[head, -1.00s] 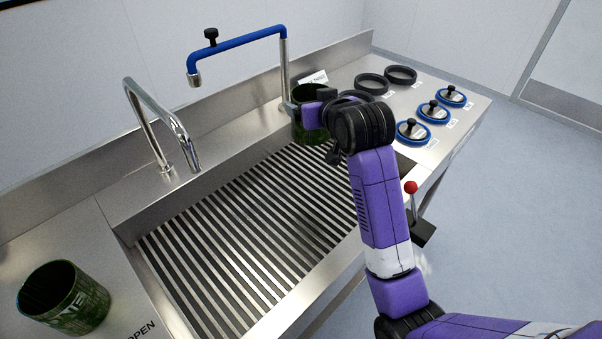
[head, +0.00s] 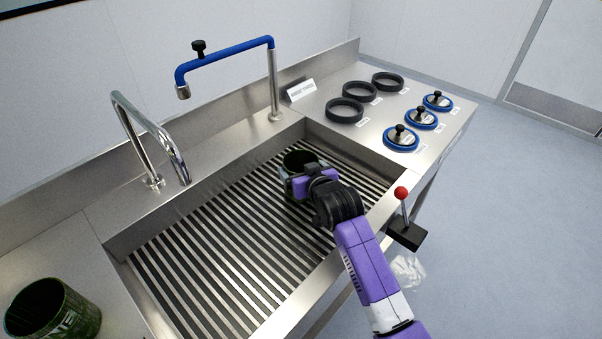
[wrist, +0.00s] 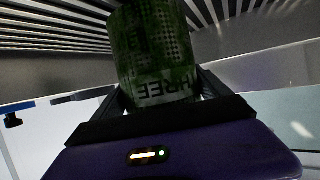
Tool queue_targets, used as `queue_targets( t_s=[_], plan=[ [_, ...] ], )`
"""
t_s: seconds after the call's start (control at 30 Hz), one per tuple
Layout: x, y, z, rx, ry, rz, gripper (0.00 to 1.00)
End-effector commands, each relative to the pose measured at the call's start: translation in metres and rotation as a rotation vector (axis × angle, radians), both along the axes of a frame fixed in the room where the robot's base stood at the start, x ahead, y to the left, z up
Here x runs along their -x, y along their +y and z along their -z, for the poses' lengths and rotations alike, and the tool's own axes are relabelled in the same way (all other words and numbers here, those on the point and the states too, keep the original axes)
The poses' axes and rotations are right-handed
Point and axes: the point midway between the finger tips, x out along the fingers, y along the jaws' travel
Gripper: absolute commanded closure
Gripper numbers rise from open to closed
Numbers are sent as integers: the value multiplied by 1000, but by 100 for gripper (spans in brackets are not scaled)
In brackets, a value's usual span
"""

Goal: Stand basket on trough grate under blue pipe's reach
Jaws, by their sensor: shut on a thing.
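The green perforated basket shows in the wrist view (wrist: 155,50), marked THREE, between the fingers of my gripper (wrist: 155,98). In the head view my gripper (head: 303,182) is shut on this basket (head: 298,160), at the right part of the trough, over the slatted grate (head: 215,245). My gripper hides much of the basket, and I cannot tell whether its base touches the grate. The blue pipe (head: 228,53) is a swing arm on a steel post at the back edge.
Another green basket (head: 52,312) stands on the left counter. A steel tap (head: 150,130) curves over the trough's back left. On the right counter are black rings (head: 345,110) and blue-rimmed lids (head: 401,138). A red-knobbed lever (head: 402,195) stands at the front right.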

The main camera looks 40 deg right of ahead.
Motion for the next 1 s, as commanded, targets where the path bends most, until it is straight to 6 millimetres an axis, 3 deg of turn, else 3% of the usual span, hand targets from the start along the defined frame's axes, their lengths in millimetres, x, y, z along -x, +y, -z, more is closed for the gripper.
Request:
queue_targets(
  t_s=[0.17,0.53,0.57,0.6,0.63,1.0],
  plan=[
    [0,-1,17,2,-3,1,71],
    [0,0,20,2,-4,0,71],
    [0,0,22,0,-1,0,12],
    [0,0,21,0,-1,0,4],
    [0,0,21,0,-1,0,0],
    [5,2,16,1,-2,1,0]
  ],
)
